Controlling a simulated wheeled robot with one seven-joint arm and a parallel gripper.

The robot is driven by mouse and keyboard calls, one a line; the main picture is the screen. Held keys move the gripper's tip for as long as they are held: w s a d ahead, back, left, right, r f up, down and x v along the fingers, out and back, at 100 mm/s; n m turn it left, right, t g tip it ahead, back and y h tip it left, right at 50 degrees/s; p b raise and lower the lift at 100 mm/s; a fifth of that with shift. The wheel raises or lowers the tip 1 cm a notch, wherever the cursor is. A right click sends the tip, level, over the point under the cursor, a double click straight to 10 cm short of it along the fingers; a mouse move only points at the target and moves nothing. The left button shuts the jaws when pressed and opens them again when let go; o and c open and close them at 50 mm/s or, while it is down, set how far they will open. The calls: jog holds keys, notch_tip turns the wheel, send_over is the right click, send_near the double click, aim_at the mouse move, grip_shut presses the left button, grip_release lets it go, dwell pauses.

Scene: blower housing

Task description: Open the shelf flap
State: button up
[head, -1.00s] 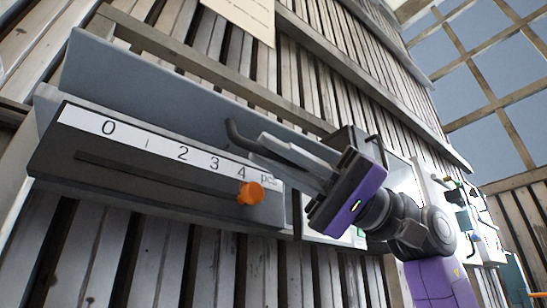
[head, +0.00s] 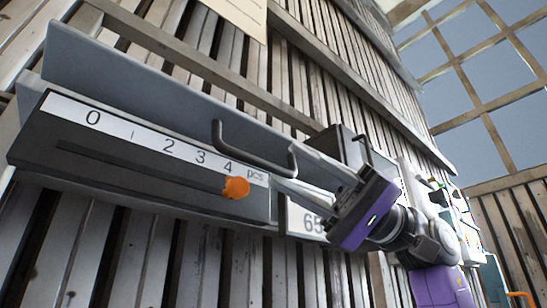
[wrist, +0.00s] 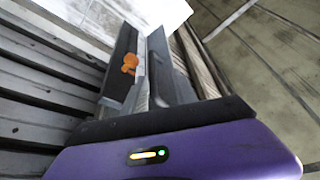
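The shelf flap appears to be the long blue-grey panel (head: 130,85) above the black scale strip in the head view; it leans at a slant. A dark bar handle (head: 250,150) sits towards its right end. My gripper (head: 281,166) is at the handle's right end, its two pale fingers spread apart. The handle's right end lies close to the gap between the fingers; I cannot tell whether they touch it. Most of the handle is uncovered.
An orange knob (head: 236,187) sticks out of the scale strip (head: 130,133), marked 0 to 4 pcs, just left of the lower finger. A dark box (head: 340,145) and a number display (head: 312,224) are close to my gripper. A slatted wall is behind.

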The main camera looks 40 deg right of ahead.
jog(key=shift+v, duration=1.25)
jog(key=v, duration=0.9)
jog(key=shift+w+f, duration=0.3)
jog(key=shift+w, duration=0.1)
